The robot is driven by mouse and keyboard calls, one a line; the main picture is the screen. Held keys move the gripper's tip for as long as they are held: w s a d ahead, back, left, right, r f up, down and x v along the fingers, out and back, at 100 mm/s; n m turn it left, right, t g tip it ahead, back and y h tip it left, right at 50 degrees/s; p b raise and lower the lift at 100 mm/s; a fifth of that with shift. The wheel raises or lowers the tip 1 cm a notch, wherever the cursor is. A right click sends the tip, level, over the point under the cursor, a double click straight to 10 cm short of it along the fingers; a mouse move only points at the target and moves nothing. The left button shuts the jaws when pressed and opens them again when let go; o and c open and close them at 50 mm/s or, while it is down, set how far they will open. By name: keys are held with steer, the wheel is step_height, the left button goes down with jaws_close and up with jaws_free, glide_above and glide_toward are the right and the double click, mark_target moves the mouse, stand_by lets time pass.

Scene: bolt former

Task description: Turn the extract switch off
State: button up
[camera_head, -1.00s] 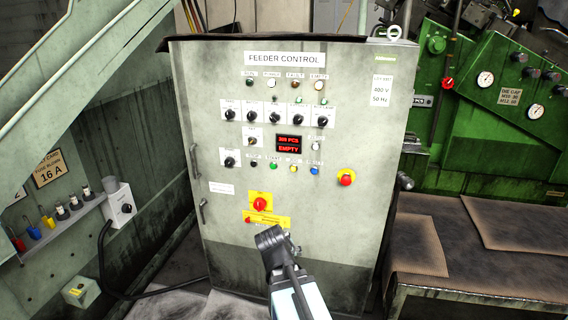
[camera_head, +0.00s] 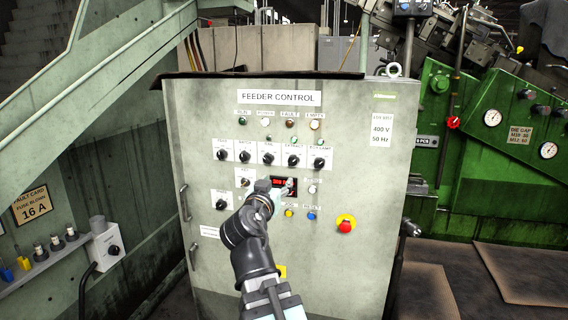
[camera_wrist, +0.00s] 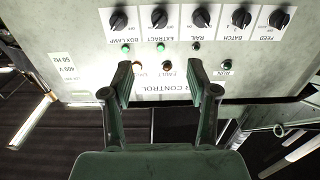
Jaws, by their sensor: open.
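The extract switch (camera_head: 293,160) is a black rotary knob on a white plate, fourth from the left in the upper knob row of the feeder control cabinet (camera_head: 350,270). In the wrist view, which is upside down, the extract switch (camera_wrist: 160,18) is second from the left, with its label readable. A small green lamp (camera_wrist: 160,46) sits beside its plate. My gripper (camera_wrist: 161,80) is open and empty, its fingers apart below the switch in that view. In the head view my gripper (camera_head: 284,186) is in front of the display, below the switch. The knob's exact setting is hard to tell.
The box lamp knob (camera_wrist: 118,19) and rail knob (camera_wrist: 201,16) flank the extract switch closely. A red emergency button (camera_head: 345,225) on yellow is lower right. Several indicator lamps line the panel's top. A green machine (camera_head: 500,190) stands at right.

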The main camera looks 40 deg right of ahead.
mark_target(292, 162)
steer(key=p+x, duration=0.9)
steer(key=x, duration=0.8)
steer(key=shift+w+d+f, duration=0.1)
steer(key=shift+w+d, duration=0.05)
steer(key=shift+c, duration=0.4)
jaws_close()
